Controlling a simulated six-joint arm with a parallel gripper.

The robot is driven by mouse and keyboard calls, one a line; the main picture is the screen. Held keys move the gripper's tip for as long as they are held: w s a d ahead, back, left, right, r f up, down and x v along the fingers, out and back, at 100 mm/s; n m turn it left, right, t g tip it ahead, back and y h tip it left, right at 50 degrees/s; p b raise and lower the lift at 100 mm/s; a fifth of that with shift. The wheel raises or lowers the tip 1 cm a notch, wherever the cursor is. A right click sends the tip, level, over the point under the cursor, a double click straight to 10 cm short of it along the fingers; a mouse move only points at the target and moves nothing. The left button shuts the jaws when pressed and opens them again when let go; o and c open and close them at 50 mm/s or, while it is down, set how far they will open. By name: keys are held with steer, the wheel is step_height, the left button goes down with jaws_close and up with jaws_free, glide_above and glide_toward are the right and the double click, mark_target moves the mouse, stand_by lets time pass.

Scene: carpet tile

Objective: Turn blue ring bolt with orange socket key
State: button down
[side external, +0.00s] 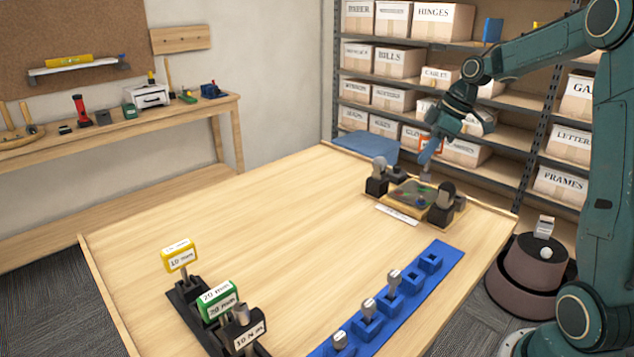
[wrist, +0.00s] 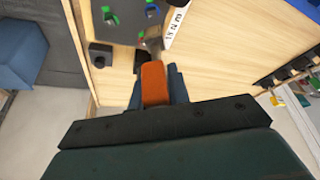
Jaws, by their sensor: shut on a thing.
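My gripper (side external: 428,152) is shut on the orange socket key, whose orange handle (wrist: 154,84) shows between the jaws in the wrist view. A grey shaft (side external: 426,173) points down from the gripper, near the back right of a small fixture (side external: 404,208). The fixture carries a dark plate with small green, red and blue parts. A small blue part (wrist: 150,4), possibly the blue ring bolt, shows at the top edge of the wrist view beside green parts (wrist: 110,15). I cannot tell whether the key touches any bolt.
Black posts with rounded grey tops (side external: 378,172) flank the fixture. A white label (side external: 397,215) lies in front. A blue holder (side external: 412,285) with several upright pieces and a black rack (side external: 190,297) with yellow and green tagged tools stand at the front. The table's middle is clear.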

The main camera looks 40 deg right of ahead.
mark_target(424, 170)
steer(key=shift+f, duration=0.25)
steer(key=shift+f, duration=2.75)
steer(key=m, duration=0.2)
steer(key=m+h, duration=0.1)
steer(key=m, duration=0.1)
steer(key=shift+t+h, duration=0.3)
steer(key=m+h, duration=0.1)
steer(key=m, duration=0.1)
steer(key=m+h, duration=0.1)
steer(key=m, duration=0.2)
steer(key=shift+d, duration=0.2)
steer(key=m, duration=0.2)
steer(key=m+g+h, duration=0.1)
steer(key=m, duration=0.2)
steer(key=shift+d+h, duration=0.15)
steer(key=shift+h, duration=0.15)
steer(key=m+g+h, duration=0.1)
steer(key=m, duration=0.3)
steer(key=shift+s+d+m, duration=0.1)
steer(key=shift+m, duration=0.3)
steer(key=shift+n, duration=0.6)
